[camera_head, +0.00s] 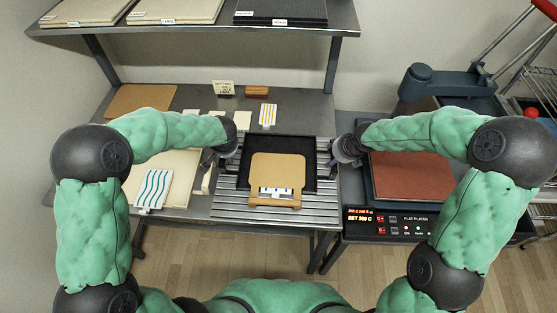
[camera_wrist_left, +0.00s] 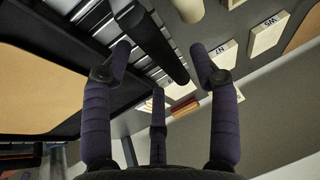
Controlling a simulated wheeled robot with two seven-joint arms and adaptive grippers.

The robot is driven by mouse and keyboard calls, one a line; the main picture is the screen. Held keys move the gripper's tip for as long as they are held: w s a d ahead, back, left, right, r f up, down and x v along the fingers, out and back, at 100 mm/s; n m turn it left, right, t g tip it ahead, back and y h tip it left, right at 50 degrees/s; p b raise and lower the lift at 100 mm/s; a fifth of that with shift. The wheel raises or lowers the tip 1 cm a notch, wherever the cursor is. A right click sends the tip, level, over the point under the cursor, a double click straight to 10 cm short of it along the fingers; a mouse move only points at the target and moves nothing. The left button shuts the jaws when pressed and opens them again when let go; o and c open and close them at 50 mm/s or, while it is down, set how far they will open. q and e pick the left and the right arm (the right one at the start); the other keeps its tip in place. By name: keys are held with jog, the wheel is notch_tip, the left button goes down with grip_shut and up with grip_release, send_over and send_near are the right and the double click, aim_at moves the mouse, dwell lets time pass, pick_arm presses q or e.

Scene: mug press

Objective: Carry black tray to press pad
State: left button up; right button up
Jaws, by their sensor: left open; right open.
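The black tray (camera_head: 278,143) lies on the slatted metal part of the bench in the head view. A tan board (camera_head: 278,170) with a light wooden edge and a white striped piece lies on it, overhanging the front. My left gripper (camera_head: 221,155) is open at the tray's left side. In the left wrist view its fingers (camera_wrist_left: 165,78) are spread beside a dark round bar (camera_wrist_left: 153,42), seemingly the tray's handle. My right gripper (camera_head: 334,157) is open at the tray's right side; its fingertips are partly hidden. The reddish-brown press pad (camera_head: 412,180) is on the press at right.
The press's control panel (camera_head: 390,224) faces front, and its blue-grey arm (camera_head: 445,82) stands behind the pad. A striped white card (camera_head: 153,187) lies at left. A shelf (camera_head: 190,30) overhangs the back. A wire cart (camera_head: 535,70) stands far right.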

aim_at(332, 156)
pick_arm(q)
jog(key=shift+x, duration=1.8)
pick_arm(e)
jog(key=shift+x, duration=1.75)
pick_arm(q)
grip_shut()
pick_arm(e)
grip_shut()
